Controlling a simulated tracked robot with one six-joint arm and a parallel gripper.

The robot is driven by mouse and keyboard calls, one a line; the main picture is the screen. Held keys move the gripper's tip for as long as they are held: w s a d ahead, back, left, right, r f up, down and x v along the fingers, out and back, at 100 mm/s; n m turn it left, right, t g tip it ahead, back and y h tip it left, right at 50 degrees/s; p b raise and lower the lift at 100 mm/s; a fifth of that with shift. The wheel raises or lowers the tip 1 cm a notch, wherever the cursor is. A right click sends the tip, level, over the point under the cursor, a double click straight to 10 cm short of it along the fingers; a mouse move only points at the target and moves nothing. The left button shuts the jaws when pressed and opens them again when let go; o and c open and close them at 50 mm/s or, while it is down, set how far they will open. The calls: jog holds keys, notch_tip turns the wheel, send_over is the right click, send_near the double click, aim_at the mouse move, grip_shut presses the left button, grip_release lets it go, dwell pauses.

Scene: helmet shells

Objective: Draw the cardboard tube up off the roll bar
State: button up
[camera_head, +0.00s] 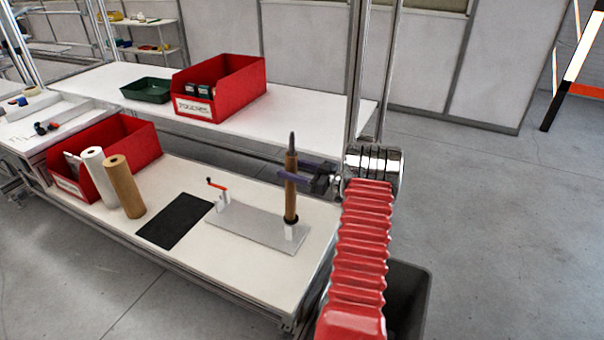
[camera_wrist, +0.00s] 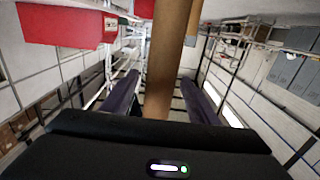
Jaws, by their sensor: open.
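The brown cardboard tube (camera_head: 291,188) stands upright around the roll bar (camera_head: 292,141), whose dark tip shows above the tube's top. The bar rises from a grey metal plate (camera_head: 262,227) on the white bench. My gripper (camera_head: 293,178) is at the tube's upper part, with one finger on either side of it. In the wrist view the tube (camera_wrist: 166,60) runs between the two dark fingers of my gripper (camera_wrist: 160,92), with gaps on both sides. The fingers are open. The part of the bar inside the tube is hidden.
A red-handled crank (camera_head: 217,185) stands at the plate's left end, beside a black mat (camera_head: 174,221). A brown roll (camera_head: 124,187) and a white roll (camera_head: 99,177) stand by a red bin (camera_head: 137,133). A raised shelf (camera_head: 310,118) behind carries another red bin (camera_head: 236,97).

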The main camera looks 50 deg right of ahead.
jog(key=shift+x, duration=2.05)
jog(key=shift+c, duration=0.6)
jog(key=c, duration=1)
jog(key=o, duration=0.4)
jog(key=c, duration=0.4)
notch_tip(320, 180, up, 14)
jog(key=shift+s, duration=0.2)
jog(key=shift+d, duration=0.1)
notch_tip(320, 180, up, 14)
jog(key=shift+s, duration=0.25)
dwell(1.2)
jog(key=shift+r, duration=0.15)
